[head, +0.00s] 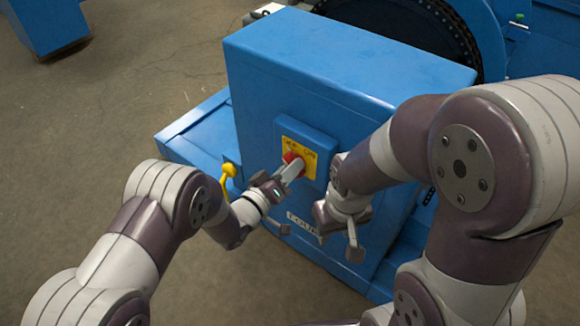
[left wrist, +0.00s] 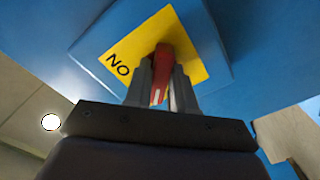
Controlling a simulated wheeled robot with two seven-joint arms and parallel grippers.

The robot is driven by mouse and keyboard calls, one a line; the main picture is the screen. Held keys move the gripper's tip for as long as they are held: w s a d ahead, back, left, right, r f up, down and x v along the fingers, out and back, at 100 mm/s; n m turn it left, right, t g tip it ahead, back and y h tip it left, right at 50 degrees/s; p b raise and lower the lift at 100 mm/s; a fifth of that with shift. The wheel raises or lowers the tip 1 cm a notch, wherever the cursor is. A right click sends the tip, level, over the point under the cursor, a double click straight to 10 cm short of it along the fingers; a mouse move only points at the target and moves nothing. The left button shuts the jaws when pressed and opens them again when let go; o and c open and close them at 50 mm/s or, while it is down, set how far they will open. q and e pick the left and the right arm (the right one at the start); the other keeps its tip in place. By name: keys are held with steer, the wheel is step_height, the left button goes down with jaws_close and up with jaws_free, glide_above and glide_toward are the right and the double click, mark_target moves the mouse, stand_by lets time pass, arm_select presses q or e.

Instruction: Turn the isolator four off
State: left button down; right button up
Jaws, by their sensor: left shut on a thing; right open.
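The isolator is a red rotary handle (head: 291,159) on a yellow plate (head: 309,148) marked OFF and ON, set on the front of a blue cabinet labelled with letters that begin "FOU". My left gripper (head: 285,176) is shut on the red handle. In the left wrist view the red handle (left wrist: 162,62) sits between the two fingers (left wrist: 161,85), with "ON" readable on the yellow plate (left wrist: 185,35). Which mark the handle points at is hard to tell, as the fingers cover part of it. My right gripper (head: 338,232) is open and empty, in front of the cabinet, right of the handle.
The blue cabinet (head: 330,65) stands on a blue base (head: 195,125). A yellow hooked part (head: 229,171) is on its left side, close to my left arm. A large dark wheel (head: 415,25) is behind it. Bare floor (head: 130,90) lies to the left.

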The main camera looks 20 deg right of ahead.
arm_select(q)
steer(key=shift+f, duration=0.1)
stand_by(0.3)
steer(key=c, duration=1)
jaws_free()
steer(key=shift+c, duration=0.2)
steer(key=p+v, duration=0.3)
steer(key=v, duration=0.9)
steer(key=shift+s+a, duration=0.3)
